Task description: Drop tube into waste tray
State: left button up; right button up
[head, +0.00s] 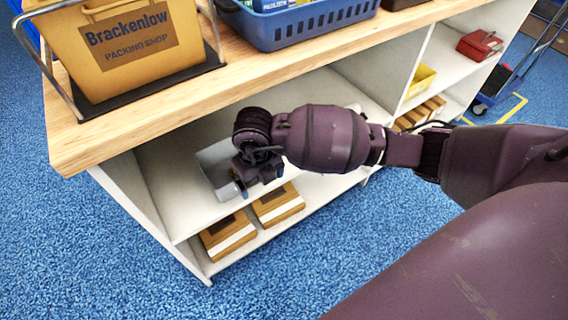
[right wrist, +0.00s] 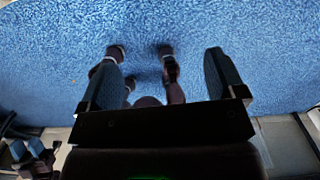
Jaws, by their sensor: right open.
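A grey open tray (head: 212,172), likely the waste tray, sits on the middle shelf under the wooden counter. My right gripper (head: 258,178) is in front of the tray's right side in the head view and hides part of it. In the right wrist view its two fingers (right wrist: 164,82) are wide apart, with nothing held between them. I see no tube in either view. The tray's inside is mostly hidden by the gripper and wrist.
The wooden counter (head: 105,136) overhangs the shelf (head: 180,215). On it are a Brackenlow carton (head: 130,75) and a blue basket (head: 300,24). Brown cartons (head: 278,204) lie on the lower shelf. A yellow bin (head: 420,80) and red box (head: 479,45) are farther right. Blue floor in front is clear.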

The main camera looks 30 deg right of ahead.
jog(key=s+r+n, duration=0.4)
jog(key=r+n, duration=0.3)
jog(key=n, duration=0.7)
jog(key=s+r+n, duration=0.4)
jog(key=r+n, duration=0.3)
jog(key=n, duration=0.8)
jog(key=shift+s+a, duration=0.3)
jog(key=shift+a, duration=0.15)
